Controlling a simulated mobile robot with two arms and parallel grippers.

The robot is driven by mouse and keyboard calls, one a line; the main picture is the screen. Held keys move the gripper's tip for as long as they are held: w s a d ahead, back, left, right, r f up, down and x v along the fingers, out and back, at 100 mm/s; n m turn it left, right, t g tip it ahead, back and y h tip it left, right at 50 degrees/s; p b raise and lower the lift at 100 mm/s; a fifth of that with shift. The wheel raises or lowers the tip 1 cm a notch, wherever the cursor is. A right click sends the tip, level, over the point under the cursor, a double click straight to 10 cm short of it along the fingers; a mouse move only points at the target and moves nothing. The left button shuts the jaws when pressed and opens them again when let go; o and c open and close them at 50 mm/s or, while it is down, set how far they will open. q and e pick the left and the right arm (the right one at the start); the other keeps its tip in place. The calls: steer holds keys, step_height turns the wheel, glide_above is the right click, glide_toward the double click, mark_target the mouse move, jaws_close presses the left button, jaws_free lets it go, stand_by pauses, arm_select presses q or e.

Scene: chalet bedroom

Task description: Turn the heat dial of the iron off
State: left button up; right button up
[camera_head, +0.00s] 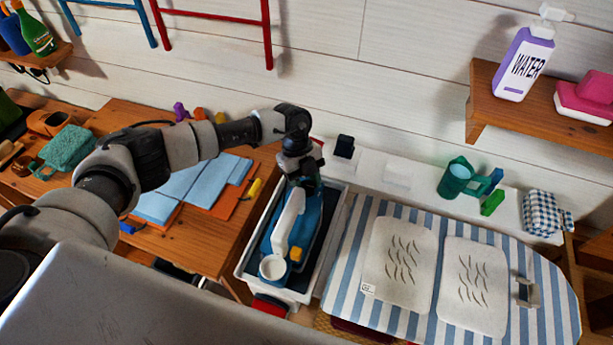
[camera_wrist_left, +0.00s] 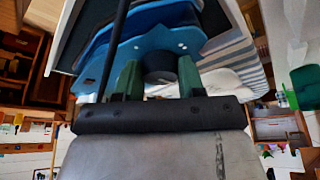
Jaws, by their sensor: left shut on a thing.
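The iron (camera_head: 312,220) has a blue body, a white handle and a yellow button. It sits in a grey-white tray (camera_head: 338,232) in the middle of the head view. My left gripper (camera_head: 303,182) reaches down onto the far end of the iron. In the left wrist view, its two green fingers (camera_wrist_left: 158,80) are shut on a dark round knob, the heat dial (camera_wrist_left: 158,66), at the edge of the blue iron (camera_wrist_left: 150,38). The dial's markings cannot be read. The dial is hidden in the head view. My right gripper is out of view.
A striped ironing board (camera_head: 450,235) with two pale cloths is right of the tray. A wooden table (camera_head: 190,240) with blue and orange folders is left. A green watering can (camera_head: 456,178) stands on the ledge behind, with a wooden shelf (camera_head: 490,100) above.

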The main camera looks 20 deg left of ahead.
arm_select(q)
steer(key=shift+r+n+p, duration=0.1)
steer(key=shift+n+p, duration=0.2)
steer(key=shift+n, duration=0.2)
steer(key=o, duration=0.9)
steer(key=shift+o, duration=0.2)
steer(key=b+v, duration=0.2)
steer(key=v, duration=0.8)
steer(key=shift+a+r+b, duration=0.25)
steer(key=shift+a+b, duration=0.05)
steer(key=shift+b, duration=0.1)
